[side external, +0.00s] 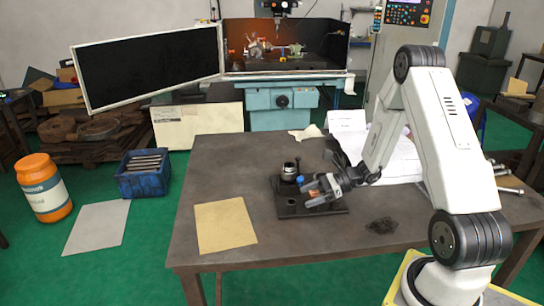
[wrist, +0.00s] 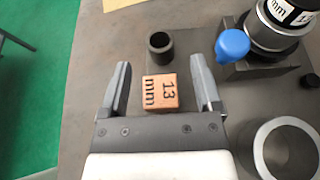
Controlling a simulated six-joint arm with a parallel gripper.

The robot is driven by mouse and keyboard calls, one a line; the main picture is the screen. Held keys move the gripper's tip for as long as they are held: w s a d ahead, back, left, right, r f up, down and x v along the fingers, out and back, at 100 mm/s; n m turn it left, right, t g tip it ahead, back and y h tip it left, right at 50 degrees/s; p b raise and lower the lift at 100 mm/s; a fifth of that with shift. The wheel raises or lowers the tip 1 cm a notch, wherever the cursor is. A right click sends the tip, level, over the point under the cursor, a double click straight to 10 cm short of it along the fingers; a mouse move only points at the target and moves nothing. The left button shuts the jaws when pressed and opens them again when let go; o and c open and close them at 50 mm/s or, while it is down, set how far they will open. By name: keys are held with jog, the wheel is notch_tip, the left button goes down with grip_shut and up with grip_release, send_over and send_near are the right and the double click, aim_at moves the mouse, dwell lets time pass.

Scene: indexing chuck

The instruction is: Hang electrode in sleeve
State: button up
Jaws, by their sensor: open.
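A copper block marked "13 mm", which looks like the electrode (wrist: 162,92), lies between my gripper's fingers in the wrist view, with a gap on each side. In the side view its copper colour shows at the jaws (side external: 315,195). My gripper (wrist: 160,64) is open, low over the dark base plate (side external: 332,210). A small black open-topped sleeve (wrist: 159,36) stands just beyond the block. A larger metal ring (wrist: 260,150) is at lower right of the wrist view. I cannot tell which is the task's sleeve. The block's underside is hidden.
A chuck-like cylinder (side external: 289,171) with a blue knob (side external: 300,181) stands close beside my gripper; the knob (wrist: 232,45) is near the right finger. A tan sheet (side external: 225,225) lies left on the table, a dark mesh-like patch (side external: 382,225) right.

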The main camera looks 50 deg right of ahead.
jog(key=shift+v, duration=3.6)
jog(key=shift+a, duration=0.15)
jog(key=shift+w+a+n, duration=0.1)
jog(key=shift+a+n, duration=0.15)
jog(key=shift+n, duration=0.05)
jog(key=a+n+g, duration=0.2)
jog(key=a, duration=0.1)
jog(key=a+n+g, duration=0.2)
jog(key=a, duration=0.1)
jog(key=shift+r, duration=0.2)
jog(key=s+a+n+g+h, duration=0.1)
jog(key=a+n, duration=0.1)
jog(key=s+a+n+g, duration=0.1)
jog(key=a+n+g, duration=0.1)
jog(key=s+a+n+g+h, duration=0.1)
jog(key=a+n, duration=0.1)
jog(key=n, duration=0.1)
jog(key=shift+a+g+h, duration=0.3)
jog(key=a+r+n+t+h, duration=0.1)
jog(key=a+n+h, duration=0.2)
jog(key=n, duration=0.4)
jog(key=s+a+r+n+h, duration=0.1)
jog(key=a+r+n+h, duration=0.1)
jog(key=a+n, duration=0.3)
jog(key=shift+r+n+t+h, duration=0.35)
jog(key=shift+n+h, duration=0.55)
jog(key=shift+n, duration=0.8)
jog(key=shift+f, duration=0.1)
